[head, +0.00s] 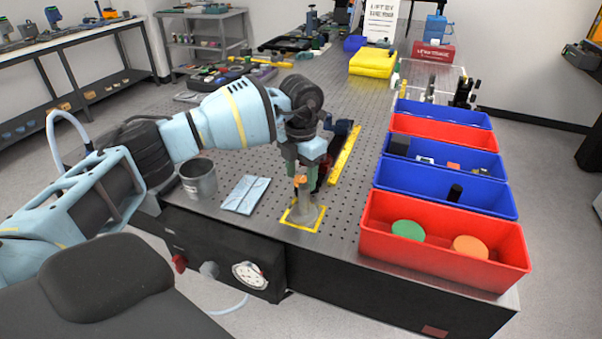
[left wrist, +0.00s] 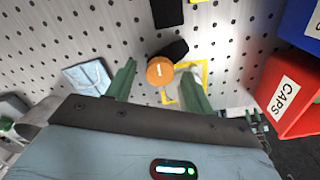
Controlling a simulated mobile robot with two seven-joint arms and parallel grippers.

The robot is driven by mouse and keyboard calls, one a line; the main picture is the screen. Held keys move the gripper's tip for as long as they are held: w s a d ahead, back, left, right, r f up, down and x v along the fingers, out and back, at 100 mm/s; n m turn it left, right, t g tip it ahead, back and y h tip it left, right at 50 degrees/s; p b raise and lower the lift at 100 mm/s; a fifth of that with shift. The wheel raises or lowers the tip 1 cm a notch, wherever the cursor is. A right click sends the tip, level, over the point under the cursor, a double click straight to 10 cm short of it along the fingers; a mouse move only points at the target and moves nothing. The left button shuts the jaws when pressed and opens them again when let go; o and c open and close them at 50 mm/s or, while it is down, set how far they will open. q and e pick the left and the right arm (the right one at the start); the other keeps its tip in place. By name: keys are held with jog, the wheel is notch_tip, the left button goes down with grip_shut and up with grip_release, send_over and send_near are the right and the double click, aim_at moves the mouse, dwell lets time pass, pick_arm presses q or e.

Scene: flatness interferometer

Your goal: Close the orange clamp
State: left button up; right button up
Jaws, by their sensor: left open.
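The orange clamp (head: 301,181) is a small orange knob on top of a grey flared stand (head: 303,210), which stands inside a yellow square outline on the perforated table. In the left wrist view the clamp (left wrist: 160,71) is a round orange cap with a short white mark. My left gripper (head: 303,174) points down just over the clamp. Its green fingers are open, one on each side of the orange cap in the left wrist view; whether they touch it I cannot tell. My right gripper is not in view.
A grey cup (head: 198,180) and a light-blue folded cloth (head: 246,194) lie to the left. A dark device and a yellow bar (head: 345,155) are behind the stand.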

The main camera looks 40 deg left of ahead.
pick_arm(q)
jog(key=c, duration=0.9)
jog(key=shift+c, duration=0.3)
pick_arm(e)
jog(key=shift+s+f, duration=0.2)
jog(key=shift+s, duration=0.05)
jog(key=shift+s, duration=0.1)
